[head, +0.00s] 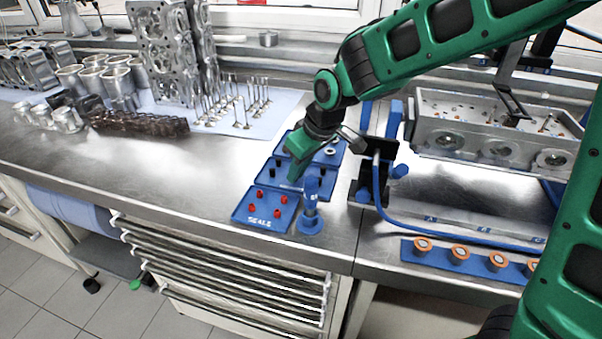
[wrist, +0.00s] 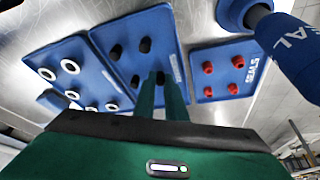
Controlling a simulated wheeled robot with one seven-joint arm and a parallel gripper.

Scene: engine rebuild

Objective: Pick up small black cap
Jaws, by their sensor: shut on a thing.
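Small black caps stand on the middle blue tray; in the wrist view one is at its upper left (wrist: 115,52), one at its upper right (wrist: 145,45) and one lower down (wrist: 135,81). My gripper (wrist: 161,80) is over this tray, its green fingers close together and shut on a small black cap (wrist: 159,76) at their tips. I cannot tell whether that cap is clear of the tray. In the head view my gripper (head: 293,178) comes down over the middle tray and hides part of it. Another black cap (head: 271,172) shows left of it.
A blue tray with red caps (head: 265,221) lies in front, and a blue seal tool (head: 311,208) stands close on its right. A tray with white rings (wrist: 60,52) is on the other side. A black stand (head: 375,176) with a blue hose is right of my gripper.

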